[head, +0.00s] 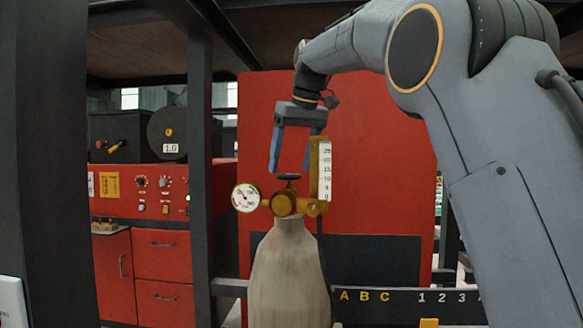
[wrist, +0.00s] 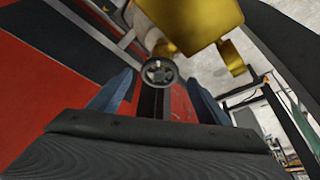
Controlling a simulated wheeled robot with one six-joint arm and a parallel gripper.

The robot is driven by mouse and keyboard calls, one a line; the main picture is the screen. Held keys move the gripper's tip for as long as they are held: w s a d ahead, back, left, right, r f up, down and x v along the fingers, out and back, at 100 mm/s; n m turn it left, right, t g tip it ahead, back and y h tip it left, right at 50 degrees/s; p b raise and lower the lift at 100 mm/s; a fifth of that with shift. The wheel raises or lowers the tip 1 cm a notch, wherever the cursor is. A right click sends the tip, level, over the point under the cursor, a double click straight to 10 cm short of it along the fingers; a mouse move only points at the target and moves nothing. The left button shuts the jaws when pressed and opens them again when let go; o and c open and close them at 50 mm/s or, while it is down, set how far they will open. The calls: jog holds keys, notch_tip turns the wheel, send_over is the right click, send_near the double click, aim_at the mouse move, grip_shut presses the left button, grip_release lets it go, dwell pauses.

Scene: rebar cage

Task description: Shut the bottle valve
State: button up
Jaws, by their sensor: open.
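A pale gas bottle (head: 289,275) stands upright in the middle of the head view. On its top is a brass valve body (head: 284,204) with a small black handwheel (head: 289,177), a round white gauge (head: 246,197) at left and an upright scale (head: 324,171) at right. My gripper (head: 291,172) points down just above the handwheel, its blue fingers apart. In the wrist view the handwheel (wrist: 159,71) shows beyond the gap between the open fingers (wrist: 157,95), with brass parts (wrist: 195,22) above it. No contact with the handwheel is visible.
A large red panel (head: 380,140) stands behind the bottle. A dark post (head: 199,150) and a red control cabinet (head: 140,190) are at left. A dark rail with letters and numbers (head: 405,296) runs low at right.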

jog(key=shift+p+x, duration=0.3)
jog(key=shift+x, duration=1.05)
jog(key=c, duration=0.9)
jog(key=shift+d, duration=0.25)
jog(key=shift+c, duration=0.8)
jog(key=shift+a, duration=0.2)
jog(key=shift+m, duration=0.4)
